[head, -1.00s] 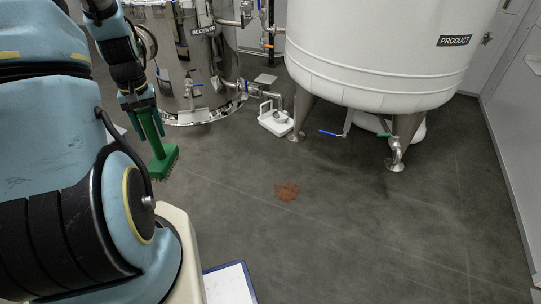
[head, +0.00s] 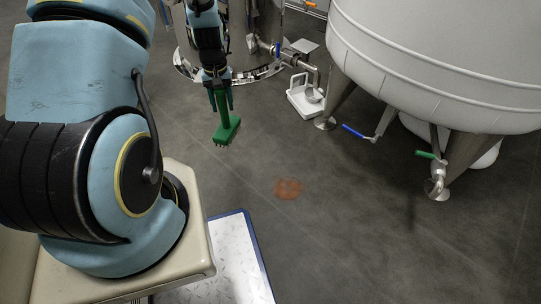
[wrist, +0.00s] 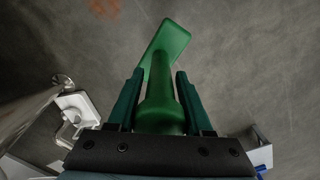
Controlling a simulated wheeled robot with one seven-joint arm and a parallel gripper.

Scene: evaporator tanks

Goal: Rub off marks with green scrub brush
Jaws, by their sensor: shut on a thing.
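The green scrub brush (head: 226,128) hangs from my gripper (head: 219,84), head down and bristles toward the floor. In the wrist view my gripper (wrist: 162,100) is shut on the brush handle, and the flat green brush head (wrist: 167,42) extends beyond it. A reddish-brown mark (head: 288,188) lies on the grey floor, right of and below the brush in the head view. It also shows at the top edge of the wrist view (wrist: 104,6). The brush is apart from the mark and appears to be above the floor.
A large white tank (head: 430,60) on metal legs stands at the right, with a blue valve handle (head: 355,131) and a green one (head: 425,154) low down. A white scale-like device (head: 305,98) stands behind the brush. A blue-edged tray (head: 235,262) is at the bottom. Floor around the mark is clear.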

